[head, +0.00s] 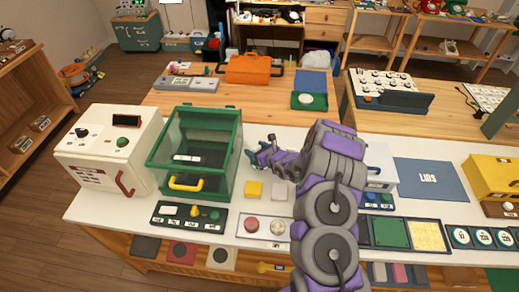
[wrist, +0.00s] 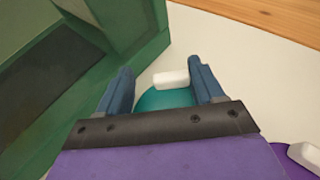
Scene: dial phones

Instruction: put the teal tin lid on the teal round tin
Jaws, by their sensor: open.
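The teal tin lid (wrist: 165,99) shows in the wrist view as a rounded teal surface with a white bar-like knob (wrist: 171,79) on top. My gripper (wrist: 163,82) is open, with one blue finger on each side of the knob. My palm hides the lid's near part. In the head view, my gripper (head: 256,154) is low over the white table, just right of the green glass-sided box. I cannot make out the lid or the teal round tin there; my arm hides part of the table.
The green box (head: 195,150) stands close to the left of my gripper and fills the left of the wrist view. A white machine (head: 108,150) is further left. A wooden table (head: 230,103) is behind.

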